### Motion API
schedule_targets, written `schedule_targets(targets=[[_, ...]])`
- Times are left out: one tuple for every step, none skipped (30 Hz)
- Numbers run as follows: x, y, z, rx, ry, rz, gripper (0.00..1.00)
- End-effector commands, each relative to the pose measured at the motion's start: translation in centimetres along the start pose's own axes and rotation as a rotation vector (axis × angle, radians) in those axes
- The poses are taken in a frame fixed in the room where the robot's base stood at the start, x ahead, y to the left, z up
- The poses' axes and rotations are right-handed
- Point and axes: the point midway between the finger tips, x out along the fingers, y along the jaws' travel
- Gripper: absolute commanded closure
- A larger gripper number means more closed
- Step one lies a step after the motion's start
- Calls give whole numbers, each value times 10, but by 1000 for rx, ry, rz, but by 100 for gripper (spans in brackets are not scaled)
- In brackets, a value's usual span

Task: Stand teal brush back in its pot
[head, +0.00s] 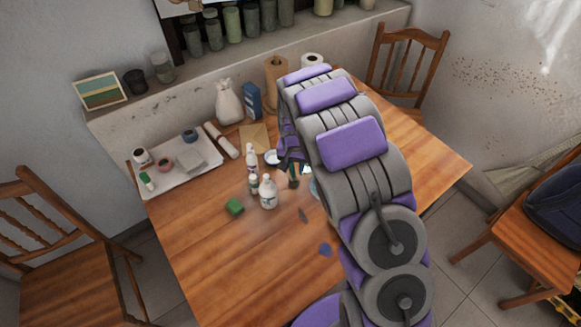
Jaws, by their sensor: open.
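My gripper (292,167) points down over the middle of the table, its jaws open, and is small and partly hidden by my own arm. A small dark teal item with a brownish part (293,182) lies right below or between the jaws. It may be the teal brush, but I cannot tell, nor whether the jaws touch it. A pale blue item (315,188) shows at the arm's edge, mostly hidden. I cannot make out the brush's pot for certain.
The table's near left is clear. Chairs stand around it.

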Motion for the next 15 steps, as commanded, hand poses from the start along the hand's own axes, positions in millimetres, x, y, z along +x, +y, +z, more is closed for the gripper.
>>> schedule_targets(targets=[[-7, -1, 0, 0, 3, 0, 57], [-11, -2, 0, 0, 4, 0, 57], [-16, -3, 0, -1, 5, 1, 57], [-21, -4, 0, -1, 6, 2, 57], [-26, -5, 0, -2, 7, 3, 57], [-34, -5, 0, -2, 6, 4, 57], [-40, -5, 0, -2, 6, 4, 57], [-46, -6, 1, -2, 5, 5, 57], [-54, -6, 1, -2, 4, 6, 57], [-60, -6, 1, -2, 4, 6, 57], [-66, -6, 1, -2, 5, 6, 57], [-75, -6, 0, -2, 6, 6, 57], [-81, -6, 0, -2, 6, 5, 57], [-86, -5, 0, -2, 5, 5, 57], [-94, -5, 0, -2, 4, 5, 57]])
